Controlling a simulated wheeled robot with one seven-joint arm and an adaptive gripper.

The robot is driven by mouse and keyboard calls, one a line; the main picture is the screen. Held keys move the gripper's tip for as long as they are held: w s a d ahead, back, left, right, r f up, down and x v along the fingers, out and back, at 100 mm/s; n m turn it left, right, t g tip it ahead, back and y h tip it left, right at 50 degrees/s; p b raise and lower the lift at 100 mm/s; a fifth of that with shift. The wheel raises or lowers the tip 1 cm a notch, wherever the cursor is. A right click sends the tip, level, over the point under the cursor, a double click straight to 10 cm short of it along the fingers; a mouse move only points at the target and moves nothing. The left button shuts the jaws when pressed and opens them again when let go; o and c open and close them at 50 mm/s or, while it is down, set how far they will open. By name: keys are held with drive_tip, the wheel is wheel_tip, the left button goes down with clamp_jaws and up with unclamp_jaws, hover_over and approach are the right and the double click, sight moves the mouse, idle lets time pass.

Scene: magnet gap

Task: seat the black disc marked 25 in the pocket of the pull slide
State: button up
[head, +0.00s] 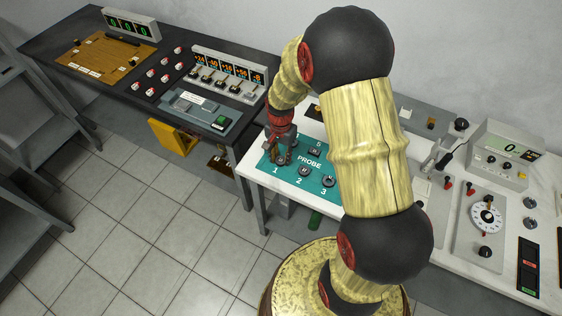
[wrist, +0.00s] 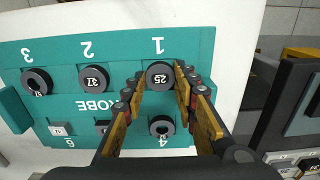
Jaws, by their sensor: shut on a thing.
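The black disc marked 25 (wrist: 159,77) is at place 1 of the teal board (wrist: 105,50), seen in the wrist view. My gripper (wrist: 161,80) has its fingers on either side of the disc, shut on it. The disc looks level and at the board; I cannot tell whether it is lifted. The pull slide is not clearly identifiable; a grey-teal device with a label (head: 195,103) lies on the dark bench in the head view.
Discs marked 32 (wrist: 94,79) and 57 (wrist: 37,82) sit at places 2 and 3, with other pieces in the second row. The dark bench (head: 108,78) carries a display rack (head: 229,72) and a wooden board (head: 106,58). A gap separates it from the white table.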

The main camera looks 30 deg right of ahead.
drive_tip(key=shift+c, duration=0.7)
drive_tip(key=shift+r, duration=0.15)
drive_tip(key=shift+r+p, duration=1.85)
drive_tip(key=shift+r, duration=0.5)
drive_tip(key=shift+r, duration=0.15)
